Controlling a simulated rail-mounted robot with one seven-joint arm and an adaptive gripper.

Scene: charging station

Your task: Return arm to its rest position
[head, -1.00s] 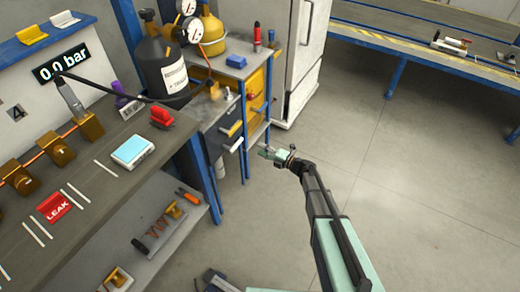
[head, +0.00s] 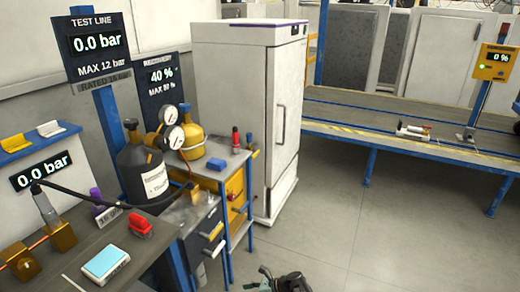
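My gripper (head: 262,280) shows only in part at the bottom edge of the head view, over the grey floor. The dark wrist joint beside it is cut off by the frame edge. Nothing can be made out between its fingers, and whether they are apart is unclear. The gripper is in front of the blue-framed cart and apart from the bench at left. The rest of the arm is out of view.
A workbench (head: 55,270) with a white-blue device (head: 106,263) and red clip (head: 140,225) is at left. A black cylinder (head: 145,175) and yellow cylinder (head: 205,138) stand near a white cabinet (head: 240,100). A conveyor (head: 345,112) runs behind. Floor at right is clear.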

